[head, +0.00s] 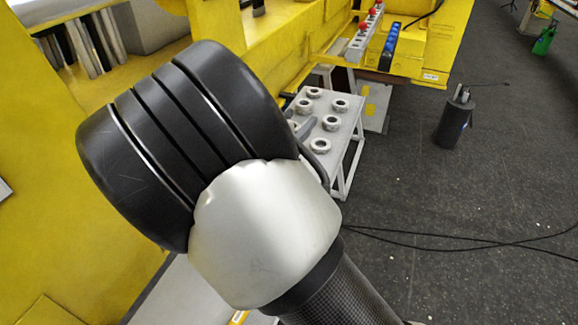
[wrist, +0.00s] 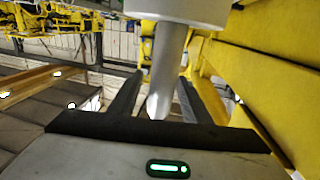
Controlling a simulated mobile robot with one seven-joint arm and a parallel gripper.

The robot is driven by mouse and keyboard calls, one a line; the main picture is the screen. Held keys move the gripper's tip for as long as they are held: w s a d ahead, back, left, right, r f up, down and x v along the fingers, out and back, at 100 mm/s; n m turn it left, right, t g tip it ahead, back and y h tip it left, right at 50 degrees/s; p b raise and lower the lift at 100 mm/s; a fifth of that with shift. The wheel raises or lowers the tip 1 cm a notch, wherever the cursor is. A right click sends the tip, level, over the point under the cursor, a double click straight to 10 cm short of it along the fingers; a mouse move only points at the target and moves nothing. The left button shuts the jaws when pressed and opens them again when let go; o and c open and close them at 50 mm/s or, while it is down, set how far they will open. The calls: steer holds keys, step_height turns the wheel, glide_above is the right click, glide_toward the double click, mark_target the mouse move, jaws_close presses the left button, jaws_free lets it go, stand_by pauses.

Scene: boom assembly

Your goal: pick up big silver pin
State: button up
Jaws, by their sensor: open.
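The big silver pin (wrist: 168,60) shows in the wrist view, with a wide round head at the top and a shaft tapering to a blunt tip. My gripper (wrist: 159,82) is open, with one dark finger on each side of the shaft. The pin's shaft appears between or just in front of the fingers; I cannot tell whether either finger touches it. In the head view my own arm covers the middle, and I cannot make out the pin or the gripper clearly there.
A small white table (head: 342,118) with several grey ring-shaped parts (head: 320,146) stands behind my arm. A yellow machine frame (head: 270,45) is at the left and back. A black cylinder (head: 454,122) stands on the dark floor at right, with cables (head: 450,238) lying across it.

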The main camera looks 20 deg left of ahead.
jaws_close()
stand_by(1.4)
steer(key=shift+r, duration=0.2)
